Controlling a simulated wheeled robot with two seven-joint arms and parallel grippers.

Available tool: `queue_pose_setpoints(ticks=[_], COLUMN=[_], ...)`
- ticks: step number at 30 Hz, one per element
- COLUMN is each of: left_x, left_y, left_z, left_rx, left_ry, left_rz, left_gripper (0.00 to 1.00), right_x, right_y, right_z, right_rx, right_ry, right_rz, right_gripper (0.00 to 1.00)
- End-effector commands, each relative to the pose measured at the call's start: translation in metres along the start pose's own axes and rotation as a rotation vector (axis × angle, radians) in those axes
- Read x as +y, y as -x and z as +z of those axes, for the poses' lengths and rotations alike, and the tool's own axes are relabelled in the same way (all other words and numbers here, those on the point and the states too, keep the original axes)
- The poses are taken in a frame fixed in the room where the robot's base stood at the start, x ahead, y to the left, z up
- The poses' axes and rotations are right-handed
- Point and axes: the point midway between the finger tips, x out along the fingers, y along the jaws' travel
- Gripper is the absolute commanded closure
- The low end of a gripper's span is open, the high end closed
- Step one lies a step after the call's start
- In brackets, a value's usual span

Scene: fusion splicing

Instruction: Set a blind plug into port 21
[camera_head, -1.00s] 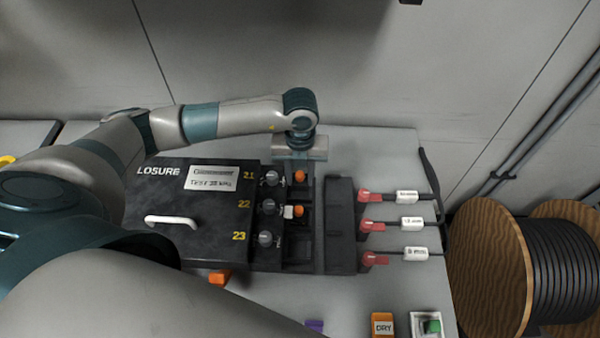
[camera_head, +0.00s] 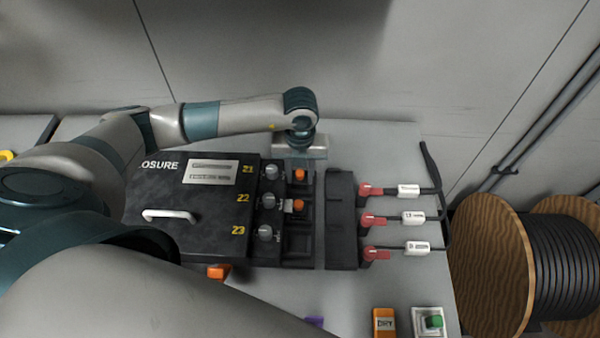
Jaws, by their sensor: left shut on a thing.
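The black closure box (camera_head: 195,240) carries yellow port numbers 21, 22 and 23. Beside each number is a grey knob, and to their right is a column of port bays. My left gripper (camera_head: 300,168) points down over the bay in row 21, shut on an orange blind plug (camera_head: 299,175). Its fingers are mostly hidden by its own body, and I cannot tell how deep the plug sits. Another orange plug (camera_head: 298,205) with a white part beside it sits in row 22. The row 23 bay (camera_head: 299,245) looks empty. My right gripper is not in view.
Several red-ended connectors with white tags (camera_head: 377,220) lie right of a dark block (camera_head: 342,220). An orange piece (camera_head: 218,272), a purple piece (camera_head: 314,322), an orange DRY block (camera_head: 384,322) and a green button (camera_head: 435,322) are near the front. A cable reel (camera_head: 490,265) stands at right.

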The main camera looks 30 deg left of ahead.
Motion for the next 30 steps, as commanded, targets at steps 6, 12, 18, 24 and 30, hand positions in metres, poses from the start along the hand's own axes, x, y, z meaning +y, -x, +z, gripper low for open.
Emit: queue_pose_setpoints(ticks=[6,12,18,24,30], left_x=[-0.0001,0.0002,0.0018,0.0027,0.0034], left_y=[-0.0045,-0.0044,-0.0046,-0.0048,-0.0045], left_z=[0.0,0.0,0.0003,0.0004,0.0006], left_rx=[0.0,0.0,0.0,0.0,0.0], left_ry=[0.0,0.0,0.001,0.002,0.002], left_rz=[0.0,0.001,0.005,0.007,0.009], left_gripper=[0.9,0.46,0.46,0.46,0.46], right_x=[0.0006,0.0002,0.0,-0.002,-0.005], right_y=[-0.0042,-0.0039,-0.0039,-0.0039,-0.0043], right_z=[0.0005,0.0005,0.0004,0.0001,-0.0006], right_rx=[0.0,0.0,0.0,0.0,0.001], right_ry=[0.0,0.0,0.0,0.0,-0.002], right_rz=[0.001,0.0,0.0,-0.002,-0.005], right_gripper=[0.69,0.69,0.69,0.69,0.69])
